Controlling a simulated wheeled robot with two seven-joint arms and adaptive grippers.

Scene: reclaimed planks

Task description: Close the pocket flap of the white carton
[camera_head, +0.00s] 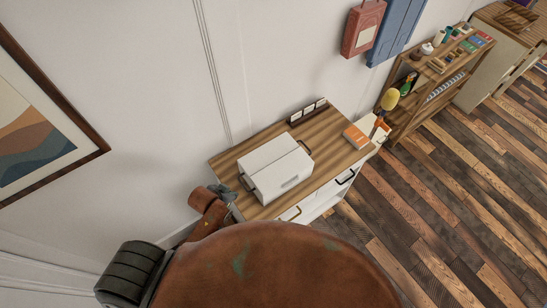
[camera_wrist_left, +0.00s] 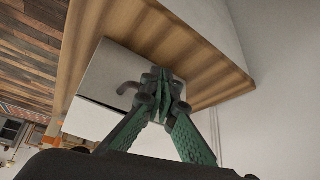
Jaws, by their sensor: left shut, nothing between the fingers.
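The white carton (camera_head: 276,163) sits closed-looking on the wooden top of a cabinet, with a seam across its upper face and a grey slot on its front. Dark handles show at its ends. My left gripper (camera_head: 232,190) is at the carton's left end, low beside it. In the left wrist view its green fingers (camera_wrist_left: 163,80) are shut and empty, in front of the carton (camera_wrist_left: 103,78) and near a dark hooked handle (camera_wrist_left: 127,88). I cannot tell whether the fingers touch the carton. The pocket flap cannot be made out clearly. My right gripper is not in view.
The cabinet's wooden top (camera_head: 325,132) also holds an orange book (camera_head: 355,136) and a dark rack with white cards (camera_head: 308,111) at the back. A wall stands close behind. A shelf unit (camera_head: 425,75) is farther right. The plank floor (camera_head: 430,190) at the right is clear.

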